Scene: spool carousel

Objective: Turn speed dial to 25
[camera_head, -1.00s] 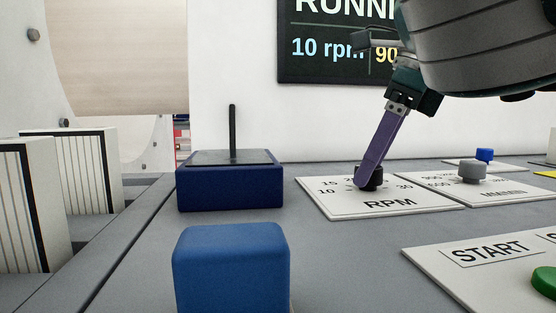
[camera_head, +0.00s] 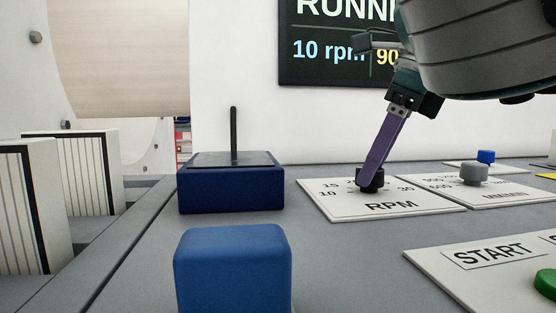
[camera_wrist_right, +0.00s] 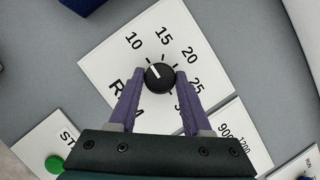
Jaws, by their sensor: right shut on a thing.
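The speed dial (camera_head: 371,183) is a black knob on a white RPM plate (camera_head: 340,208). In the right wrist view the dial (camera_wrist_right: 160,77) has a white pointer line aimed up and left, towards the 10 side of the scale; 15, 20 and 25 follow clockwise. My right gripper (camera_wrist_right: 160,75) points down with its purple fingers on both sides of the knob, shut on it. In the head view this gripper (camera_head: 368,184) partly hides the scale. The display (camera_head: 340,50) reads "10 rpm", its right part hidden by my arm. My left gripper is not in view.
A second plate with a grey knob (camera_head: 474,173) lies right of the RPM plate. A START plate with a green button (camera_head: 546,282) is at front right. A blue block (camera_head: 232,270) and a dark blue box with a rod (camera_head: 230,190) stand to the left.

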